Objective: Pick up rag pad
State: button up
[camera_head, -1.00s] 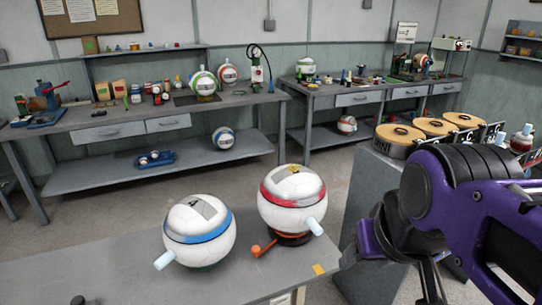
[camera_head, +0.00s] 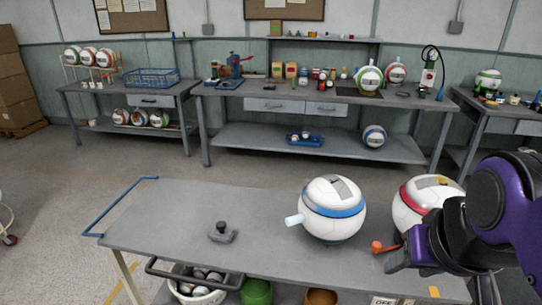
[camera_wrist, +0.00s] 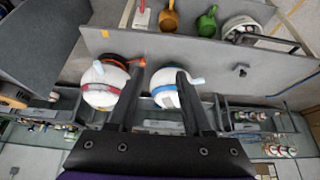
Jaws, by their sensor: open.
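No clearly recognisable rag pad shows. A small grey flat piece with a dark knob (camera_head: 222,232) lies on the bare left part of the grey cart top (camera_head: 165,222); I cannot tell whether it is the rag pad. It also shows small in the wrist view (camera_wrist: 240,69). My gripper (camera_wrist: 158,72) is open and empty, its two dark fingers spread above the cart. In the head view my arm partly hides the red-banded ball.
An orange piece (camera_head: 384,248) lies between the balls. A workbench (camera_head: 290,92) with tools and balls stands behind. Floor is open left of the cart.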

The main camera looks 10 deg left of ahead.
aim_at(220, 233)
jog(key=u, duration=1.15)
jog(key=z, duration=1.3)
jog(key=u, duration=1.3)
